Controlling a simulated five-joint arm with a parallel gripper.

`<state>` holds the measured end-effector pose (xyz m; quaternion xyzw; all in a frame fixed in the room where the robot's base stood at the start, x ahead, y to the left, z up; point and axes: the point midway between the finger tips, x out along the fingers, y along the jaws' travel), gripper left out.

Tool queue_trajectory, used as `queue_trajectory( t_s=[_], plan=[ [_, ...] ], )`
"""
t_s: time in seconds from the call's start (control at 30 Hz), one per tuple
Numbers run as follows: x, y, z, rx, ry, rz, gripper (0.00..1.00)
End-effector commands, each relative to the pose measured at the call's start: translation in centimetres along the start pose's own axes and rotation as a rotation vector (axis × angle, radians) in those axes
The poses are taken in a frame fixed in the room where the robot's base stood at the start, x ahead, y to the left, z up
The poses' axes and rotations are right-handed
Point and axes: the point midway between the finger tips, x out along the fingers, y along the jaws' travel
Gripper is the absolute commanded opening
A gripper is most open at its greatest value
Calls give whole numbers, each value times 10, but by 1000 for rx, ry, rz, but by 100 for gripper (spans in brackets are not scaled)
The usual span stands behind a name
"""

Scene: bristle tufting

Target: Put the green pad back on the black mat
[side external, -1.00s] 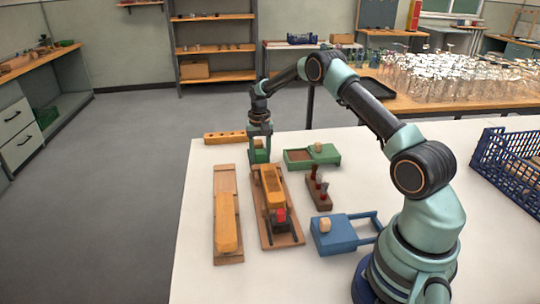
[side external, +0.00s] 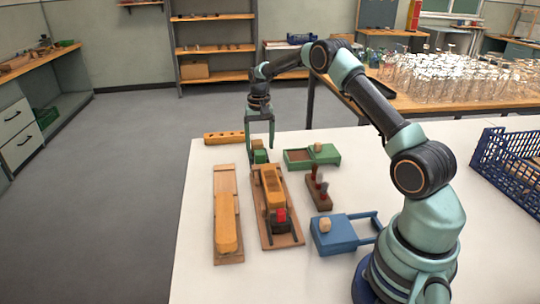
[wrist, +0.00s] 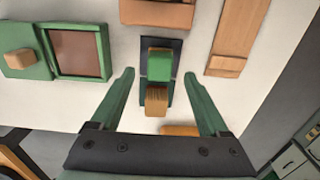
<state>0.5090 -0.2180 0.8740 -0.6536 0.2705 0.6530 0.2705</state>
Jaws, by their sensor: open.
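The green pad (side external: 260,156) lies at the far end of the row of fixtures on the white table. In the wrist view the green pad (wrist: 159,66) sits on the black mat (wrist: 161,43), with a wooden block (wrist: 156,101) at its lower end. Dark mat edges show around the pad. My gripper (side external: 261,147) is above the pad, apart from it. In the wrist view my gripper (wrist: 125,72) is open and empty, its two green fingers on either side of the pad and block.
A green tray (side external: 312,157) lies right of the pad. A wooden board with an orange block (side external: 272,190) lies in front, and another board (side external: 226,176) lies to the left. An orange bar with holes (side external: 224,138) lies behind. A blue box (side external: 340,234) is nearer me.

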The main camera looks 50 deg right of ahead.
Motion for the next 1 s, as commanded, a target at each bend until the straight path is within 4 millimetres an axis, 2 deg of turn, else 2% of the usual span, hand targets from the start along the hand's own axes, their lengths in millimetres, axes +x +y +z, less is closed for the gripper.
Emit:
queue_trajectory(
  t_s=[0.03, 0.2, 0.57, 0.67, 0.77, 1.0],
  plan=[
    [-13, 0, -1, 0, 4, -2, 79],
    [-44, 0, 0, 0, 3, -1, 79],
    [-82, -5, 6, -23, 15, -6, 79],
    [-104, -13, 20, -67, 41, -16, 79],
    [-133, -23, 42, -133, 80, -32, 79],
    [-187, -35, 111, -302, 180, -73, 79]
  ],
)
